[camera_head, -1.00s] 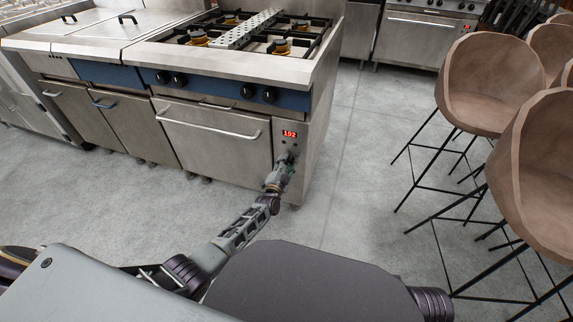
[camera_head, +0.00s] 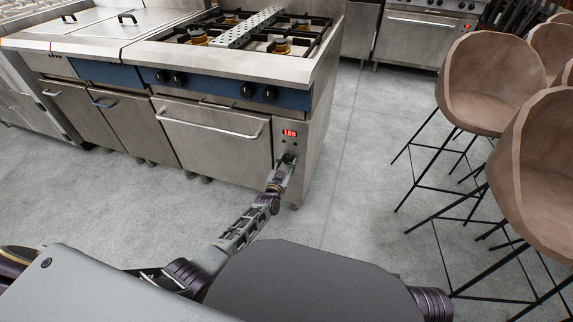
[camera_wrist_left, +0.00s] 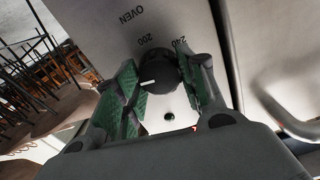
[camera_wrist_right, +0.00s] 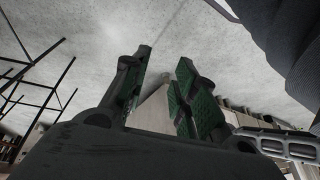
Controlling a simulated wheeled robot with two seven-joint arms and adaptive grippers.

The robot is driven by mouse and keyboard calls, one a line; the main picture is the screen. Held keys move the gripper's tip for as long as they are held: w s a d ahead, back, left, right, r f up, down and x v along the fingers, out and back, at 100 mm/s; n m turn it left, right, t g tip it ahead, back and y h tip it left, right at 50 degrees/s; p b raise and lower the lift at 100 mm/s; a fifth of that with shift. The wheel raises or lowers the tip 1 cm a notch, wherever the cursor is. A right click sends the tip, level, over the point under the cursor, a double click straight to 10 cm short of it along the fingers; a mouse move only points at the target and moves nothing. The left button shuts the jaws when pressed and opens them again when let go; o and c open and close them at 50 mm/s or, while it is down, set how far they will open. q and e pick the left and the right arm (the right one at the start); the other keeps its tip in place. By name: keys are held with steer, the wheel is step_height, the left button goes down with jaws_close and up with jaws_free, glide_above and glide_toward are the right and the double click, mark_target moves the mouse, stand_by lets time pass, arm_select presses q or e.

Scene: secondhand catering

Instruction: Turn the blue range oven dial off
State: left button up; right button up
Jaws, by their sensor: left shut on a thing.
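The blue range (camera_head: 215,92) stands at the upper left in the head view, with a blue strip along its front. Its oven dial (camera_wrist_left: 162,72) shows in the left wrist view as a black round knob with a white mark, next to the labels OVEN, 200 and 240. My left gripper (camera_head: 287,160) is shut on the dial, with a green-padded finger on each side; it also shows in the left wrist view (camera_wrist_left: 163,80). The red display (camera_head: 289,133) above it reads about 188, hard to make out. My right gripper (camera_wrist_right: 164,60) is open and empty in the right wrist view.
Several brown bar stools (camera_head: 490,84) with thin black legs stand at the right. The grey floor (camera_head: 350,185) between them and the range is clear. The oven door handle (camera_head: 212,126) juts out left of the dial panel.

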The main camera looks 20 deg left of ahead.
arm_select(q)
steer(key=n, duration=0.4)
steer(key=shift+f+n+b, duration=0.15)
steer(key=shift+n+b, duration=0.15)
steer(key=shift+b, duration=0.05)
steer(key=shift+n, duration=1.2)
steer(key=n+b, duration=0.1)
steer(key=n, duration=0.1)
steer(key=shift+s+n, duration=0.1)
steer(key=shift+n, duration=0.2)
steer(key=n+b, duration=0.1)
steer(key=n, duration=0.1)
steer(key=shift+n, duration=0.7)
steer(key=shift+n+b, duration=0.45)
steer(key=shift+n, duration=0.55)
steer(key=shift+n+b, duration=0.95)
steer(key=shift+n, duration=1.55)
arm_select(e)
step_height(320, 180, down, 12)
steer(key=a+m+t+y, duration=0.1)
steer(key=a+t, duration=0.1)
steer(key=shift+w+a+y, duration=0.3)
steer(key=shift+w+a, duration=0.05)
steer(key=shift+a, duration=0.05)
